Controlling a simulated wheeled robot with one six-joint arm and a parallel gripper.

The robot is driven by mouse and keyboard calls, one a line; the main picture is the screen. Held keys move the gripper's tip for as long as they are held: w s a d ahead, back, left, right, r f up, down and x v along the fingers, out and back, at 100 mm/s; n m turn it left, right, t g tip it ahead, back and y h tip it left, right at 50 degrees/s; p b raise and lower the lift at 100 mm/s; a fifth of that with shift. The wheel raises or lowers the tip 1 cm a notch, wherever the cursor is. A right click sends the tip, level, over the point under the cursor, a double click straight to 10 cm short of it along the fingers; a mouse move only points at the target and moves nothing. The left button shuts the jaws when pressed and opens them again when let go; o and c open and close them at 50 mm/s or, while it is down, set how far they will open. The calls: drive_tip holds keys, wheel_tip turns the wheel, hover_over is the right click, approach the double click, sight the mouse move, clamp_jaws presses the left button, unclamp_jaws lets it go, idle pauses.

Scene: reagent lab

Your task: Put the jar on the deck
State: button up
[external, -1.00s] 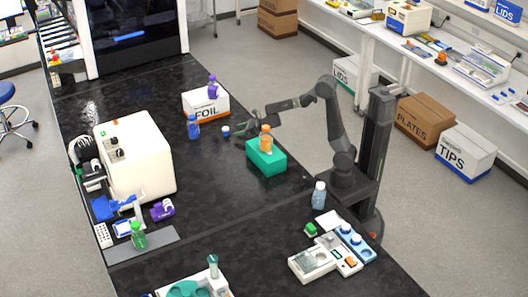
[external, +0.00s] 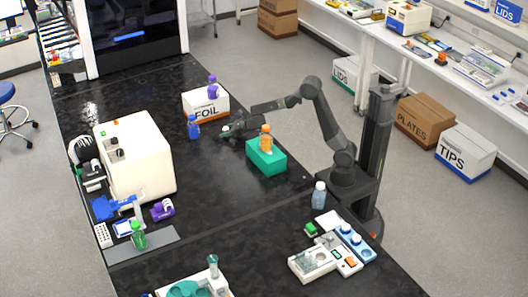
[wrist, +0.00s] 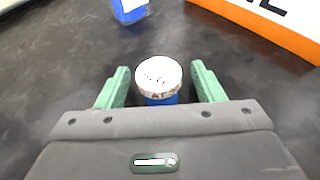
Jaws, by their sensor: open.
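The small jar has a white lid (wrist: 158,76) with dark marks and a blue body (wrist: 158,99); it stands on the black bench. In the wrist view it is between the two green fingers of my gripper (wrist: 160,90), with a gap on each side. My gripper is open. In the external view my gripper (external: 228,130) is low over the bench and mostly hides the jar. I cannot tell for sure which surface is the deck; a flat grey plate (external: 160,246) lies at the bench's left edge.
A blue bottle (external: 193,128) stands just beyond the jar, and the FOIL box (external: 207,111) carries a purple bottle (external: 212,90). A teal block (external: 267,167) with an orange bottle (external: 266,139) stands close under my arm. The bench middle is clear.

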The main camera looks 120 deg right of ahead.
sight(226, 128)
drive_tip(key=c, duration=1.1)
drive_tip(key=shift+c, duration=0.2)
wheel_tip(226, 128, up, 10)
drive_tip(key=p, duration=0.8)
drive_tip(key=shift+p, duration=0.35)
drive_tip(key=s+a+r, duration=0.2)
drive_tip(key=s, duration=0.5)
drive_tip(key=s+a+r, duration=0.2)
drive_tip(key=s+r, duration=0.1)
drive_tip(key=s, duration=0.5)
drive_tip(key=shift+a, duration=0.35)
